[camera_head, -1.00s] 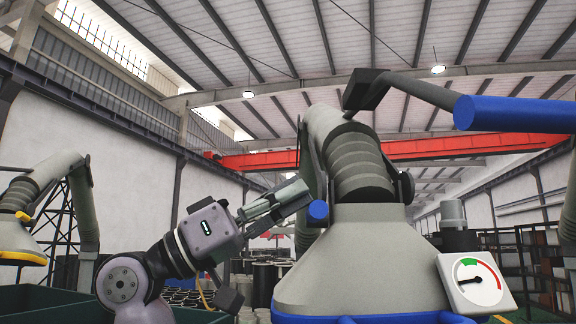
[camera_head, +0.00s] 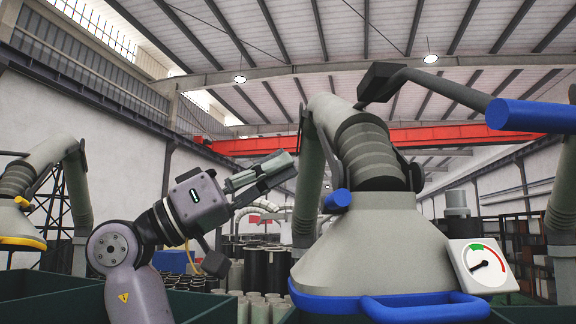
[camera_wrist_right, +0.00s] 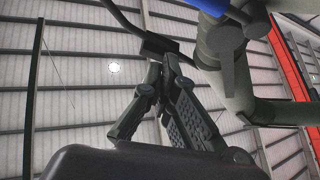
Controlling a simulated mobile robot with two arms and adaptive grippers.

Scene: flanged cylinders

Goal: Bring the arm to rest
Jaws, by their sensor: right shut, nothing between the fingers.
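My right gripper (camera_head: 284,168) is raised in the middle of the head view, left of a large grey hood. Its fingers look shut, with nothing seen between them, and point up and to the right. In the right wrist view the fingers of this gripper (camera_wrist_right: 160,66) come together against the roof, with no object in them. My right arm (camera_head: 130,265) rises from the bottom left, bent at the elbow. My left gripper is in neither view.
Pale cylinders (camera_head: 262,308) stand low behind. A dark green bin wall (camera_head: 40,297) is at lower left. A yellow-rimmed hood (camera_head: 18,228) hangs far left.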

